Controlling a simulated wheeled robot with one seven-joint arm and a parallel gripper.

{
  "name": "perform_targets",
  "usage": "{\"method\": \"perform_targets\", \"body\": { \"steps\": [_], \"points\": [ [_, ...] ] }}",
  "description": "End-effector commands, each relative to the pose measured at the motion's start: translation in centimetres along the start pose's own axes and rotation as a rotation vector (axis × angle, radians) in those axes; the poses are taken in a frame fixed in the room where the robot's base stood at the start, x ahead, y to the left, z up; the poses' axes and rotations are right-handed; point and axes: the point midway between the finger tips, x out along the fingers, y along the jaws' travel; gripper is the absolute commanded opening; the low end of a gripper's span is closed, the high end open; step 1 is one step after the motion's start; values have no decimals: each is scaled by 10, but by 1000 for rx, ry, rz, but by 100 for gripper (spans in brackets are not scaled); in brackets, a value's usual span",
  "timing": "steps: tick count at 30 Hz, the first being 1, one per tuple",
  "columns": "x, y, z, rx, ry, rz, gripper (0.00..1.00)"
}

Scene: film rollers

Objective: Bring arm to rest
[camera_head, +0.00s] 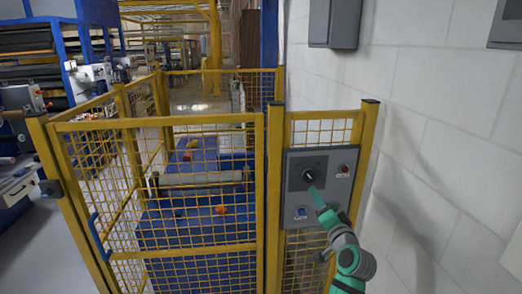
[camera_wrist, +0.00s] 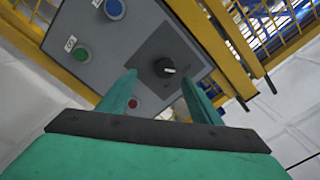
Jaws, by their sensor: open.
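My arm reaches up from the lower right in the head view, with my gripper (camera_head: 316,194) in front of the grey control panel (camera_head: 321,168). In the wrist view my gripper (camera_wrist: 160,92) is open, its two green fingers apart. The black rotary knob (camera_wrist: 165,68) shows between and beyond the fingertips. The knob also shows in the head view (camera_head: 309,175), just above the fingertips. Nothing is held. I cannot tell whether a finger touches the knob or panel.
The panel carries a red button (camera_head: 345,168) and a blue button (camera_head: 301,211). A yellow mesh fence (camera_head: 190,122) encloses blue machinery with a roller (camera_head: 200,178). A white wall (camera_head: 425,110) stands close on the right. Grey floor is open at the lower left.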

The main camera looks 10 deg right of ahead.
Motion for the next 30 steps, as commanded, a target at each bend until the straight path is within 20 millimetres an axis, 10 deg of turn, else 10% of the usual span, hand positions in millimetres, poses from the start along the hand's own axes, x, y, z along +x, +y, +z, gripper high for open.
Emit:
{"method": "perform_targets", "body": {
  "steps": [15, 30],
  "points": [
    [-98, 126, 165, -212, 2, 188, 58],
    [-250, 171, 291, -468, -40, 267, 58]
  ]
}}
